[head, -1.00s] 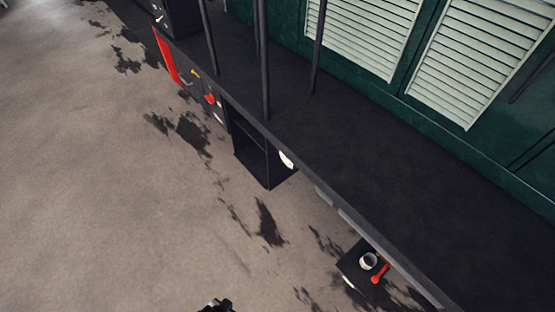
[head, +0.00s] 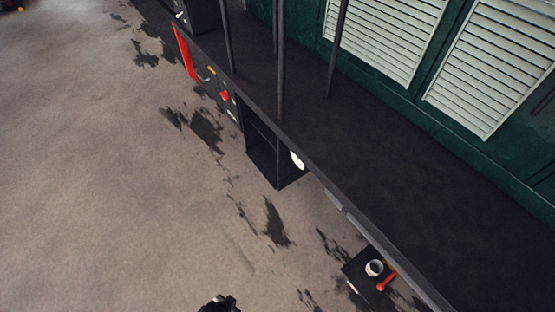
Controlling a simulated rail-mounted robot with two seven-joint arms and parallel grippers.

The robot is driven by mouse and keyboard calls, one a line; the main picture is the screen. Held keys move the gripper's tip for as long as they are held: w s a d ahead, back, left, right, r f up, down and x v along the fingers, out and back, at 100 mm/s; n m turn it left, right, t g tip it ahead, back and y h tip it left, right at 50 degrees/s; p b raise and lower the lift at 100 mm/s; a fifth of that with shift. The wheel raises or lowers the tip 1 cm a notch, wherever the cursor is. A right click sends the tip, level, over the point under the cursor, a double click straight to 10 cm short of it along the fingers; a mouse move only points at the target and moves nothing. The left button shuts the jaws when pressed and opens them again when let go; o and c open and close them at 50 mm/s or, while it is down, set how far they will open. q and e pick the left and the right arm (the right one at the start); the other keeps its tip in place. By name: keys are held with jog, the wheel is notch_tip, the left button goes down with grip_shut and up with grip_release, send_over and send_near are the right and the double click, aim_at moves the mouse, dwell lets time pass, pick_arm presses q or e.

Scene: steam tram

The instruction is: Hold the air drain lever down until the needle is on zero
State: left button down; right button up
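A small red lever (head: 386,281) sticks out beside a round white-rimmed cup-like thing (head: 374,267) on a black box at the lower right. A second red handle (head: 225,96) is on the dark side panel at the upper left. I cannot tell which is the air drain lever. A white round face (head: 297,160), perhaps a gauge, shows nearly edge-on below the ledge; no needle can be read. A dark tip at the bottom edge, apparently my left gripper (head: 220,303), is far from both red handles; its fingers cannot be made out. My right gripper is not in view.
A long black ledge (head: 400,190) runs diagonally, with thin dark posts (head: 280,70) on it. Behind it is a green wall with pale louvred shutters (head: 500,65). An open black box (head: 265,155) hangs beneath. The stained floor (head: 110,200) at left is clear.

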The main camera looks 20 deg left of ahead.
pick_arm(q)
jog(key=shift+f, duration=0.25)
dwell(0.5)
jog(key=shift+f, duration=0.25)
dwell(0.6)
jog(key=shift+f+b, duration=0.35)
jog(key=shift+f, duration=0.35)
dwell(0.4)
jog(key=shift+f, duration=0.1)
dwell(0.4)
jog(key=shift+f, duration=0.4)
dwell(0.3)
jog(key=shift+f+b, duration=0.2)
jog(key=shift+b, duration=0.1)
jog(key=shift+f, duration=0.2)
jog(key=shift+f, duration=0.3)
dwell(0.7)
